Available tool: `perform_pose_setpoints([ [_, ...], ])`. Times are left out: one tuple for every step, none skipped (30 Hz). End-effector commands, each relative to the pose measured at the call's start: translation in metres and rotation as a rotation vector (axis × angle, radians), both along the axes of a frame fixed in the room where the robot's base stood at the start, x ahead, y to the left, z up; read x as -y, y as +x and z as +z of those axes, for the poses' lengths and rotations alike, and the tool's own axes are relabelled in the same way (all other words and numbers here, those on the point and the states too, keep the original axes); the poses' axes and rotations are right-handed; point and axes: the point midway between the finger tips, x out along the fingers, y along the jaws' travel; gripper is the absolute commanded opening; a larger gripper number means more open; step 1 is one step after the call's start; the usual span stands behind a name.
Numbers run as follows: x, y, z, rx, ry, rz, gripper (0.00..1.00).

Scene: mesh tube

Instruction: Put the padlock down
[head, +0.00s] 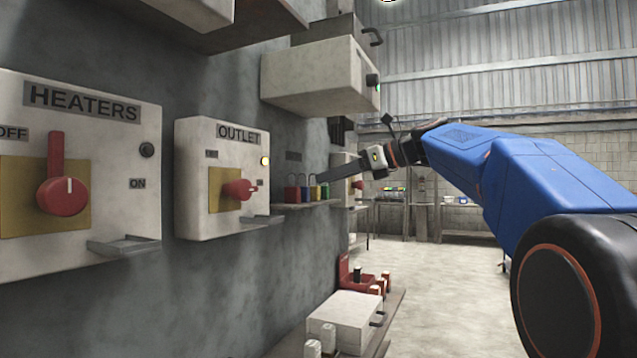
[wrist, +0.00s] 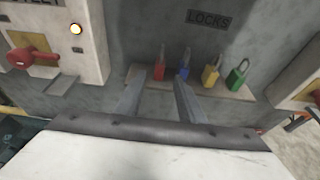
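Several small padlocks stand in a row on a narrow shelf (wrist: 225,89) under a LOCKS label: red (wrist: 159,69), blue (wrist: 184,71), yellow (wrist: 211,74) and green (wrist: 237,73). They also show in the head view, with the red one (head: 291,191) leftmost. My gripper (wrist: 158,80) is open, its two fingers well apart and pointing at the shelf. The red padlock shows in the gap between the fingertips, with space on both sides. The right fingertip overlaps the view just below the blue padlock. No padlock is seen gripped.
The OUTLET box (head: 222,178), with a red handle and lit lamp, is on the wall left of the shelf. The HEATERS box (head: 80,175) is farther left. Another box (wrist: 305,75) stands close on the right. A white box (head: 345,312) sits below.

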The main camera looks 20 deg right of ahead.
Motion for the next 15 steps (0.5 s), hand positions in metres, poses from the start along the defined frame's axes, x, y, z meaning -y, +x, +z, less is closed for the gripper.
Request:
perform_pose_setpoints([
  [0.0043,-0.0033,0.0015,0.0,0.0,-0.002,0.35],
  [0.0059,-0.0049,0.0021,0.0,0.0,-0.002,0.35],
  [0.0075,-0.0066,0.0029,0.0,0.0,-0.002,0.35],
  [0.0083,-0.0077,0.0033,0.0,0.0,-0.002,0.35],
  [0.0091,-0.0087,0.0037,0.0,0.0,-0.001,0.35],
  [0.0098,-0.0097,0.0039,0.0,-0.001,-0.001,0.35],
  [0.0103,-0.0101,0.0041,-0.001,-0.001,0.0,0.35],
  [0.0105,-0.0105,0.0043,-0.001,-0.001,0.0,0.35],
  [0.0108,-0.0108,0.0043,-0.001,-0.001,0.0,0.35],
  [0.0109,-0.0109,0.0043,-0.001,-0.001,0.0,0.35],
  [0.0109,-0.0109,0.0044,-0.001,-0.001,0.0,0.35],
  [0.0109,-0.0109,0.0044,-0.001,-0.001,0.0,0.35],
  [0.0108,-0.0108,0.0044,-0.001,-0.001,0.0,0.35],
  [0.0107,-0.0108,0.0043,-0.001,-0.001,0.0,0.35],
  [0.0101,-0.0113,0.0035,0.0,-0.004,0.001,0.35],
])
